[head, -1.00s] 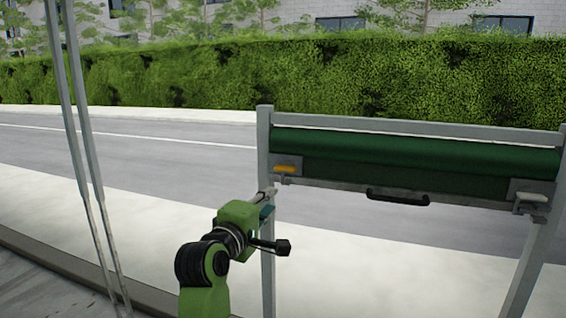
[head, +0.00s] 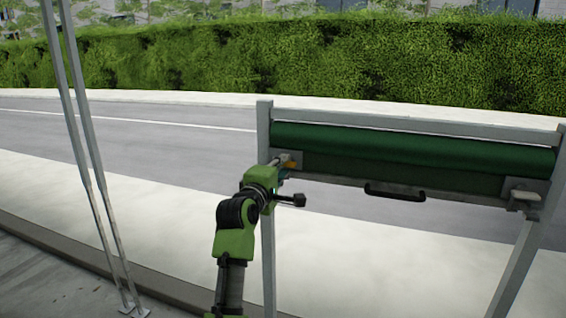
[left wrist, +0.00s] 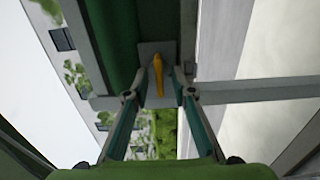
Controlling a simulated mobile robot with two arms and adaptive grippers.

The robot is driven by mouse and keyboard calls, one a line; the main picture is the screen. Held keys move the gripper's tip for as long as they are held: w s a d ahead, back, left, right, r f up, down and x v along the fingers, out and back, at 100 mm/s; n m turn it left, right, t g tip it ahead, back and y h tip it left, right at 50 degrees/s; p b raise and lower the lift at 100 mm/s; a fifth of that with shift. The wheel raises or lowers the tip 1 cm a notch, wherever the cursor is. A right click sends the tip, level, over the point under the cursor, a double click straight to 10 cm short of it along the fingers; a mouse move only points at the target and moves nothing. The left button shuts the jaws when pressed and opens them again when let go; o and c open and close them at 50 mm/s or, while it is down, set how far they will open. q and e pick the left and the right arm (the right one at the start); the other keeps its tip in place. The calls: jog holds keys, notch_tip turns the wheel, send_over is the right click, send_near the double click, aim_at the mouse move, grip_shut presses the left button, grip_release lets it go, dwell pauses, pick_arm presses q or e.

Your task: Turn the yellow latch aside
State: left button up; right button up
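The yellow latch (head: 290,164) sits on a grey plate (head: 297,157) at the left end of the green roller panel, partly hidden by my left gripper in the head view. In the left wrist view the yellow latch (left wrist: 158,76) lies between the two fingers of my left gripper (left wrist: 158,95). The fingers are apart, one on each side of the latch, with a gap to it. My left gripper (head: 282,165) is at the latch in the head view. My right gripper is not in view.
The green roller panel (head: 400,145) hangs in a grey metal frame (head: 264,125). A black handle (head: 394,193) is at its lower edge, and a pale latch (head: 525,196) at its right end. Grey poles (head: 85,140) stand at the left.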

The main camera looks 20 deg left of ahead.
pick_arm(q)
jog(key=shift+w, duration=0.45)
grip_shut()
jog(key=shift+m, duration=0.3)
jog(key=m+p, duration=0.4)
jog(key=m, duration=1.3)
jog(key=shift+a, duration=0.1)
jog(key=shift+m, duration=0.3)
